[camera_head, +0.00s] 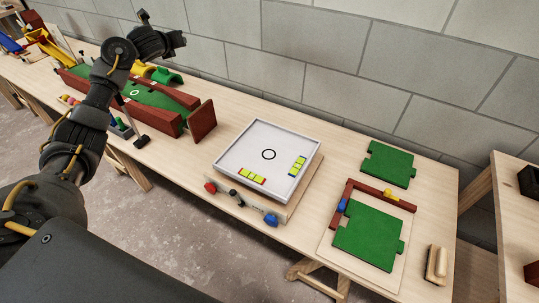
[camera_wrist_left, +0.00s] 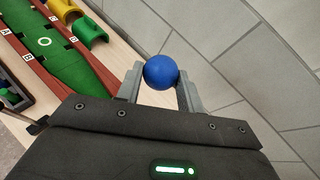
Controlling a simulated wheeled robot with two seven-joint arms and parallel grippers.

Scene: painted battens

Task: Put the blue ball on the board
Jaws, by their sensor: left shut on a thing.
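The blue ball (camera_wrist_left: 160,71) is held between the two grey fingertips of my left gripper (camera_wrist_left: 158,88) in the left wrist view. In the head view my left gripper (camera_head: 164,40) is raised at the upper left, near the wall, and I cannot make out the ball there. The board (camera_head: 243,152) is a white, rimmed square with a black ring in its middle, on a wooden base with coloured knobs. Two short rows of yellow battens with coloured ends lie on it. The gripper is apart from the board, up and left of it. My right gripper is not in view.
A green lane with red walls (camera_head: 180,96) lies left of the board, with an upright red panel (camera_head: 201,121) at its end. Green pieces (camera_head: 367,233) and red battens lie right of the board. A block wall (camera_head: 330,70) runs behind the bench.

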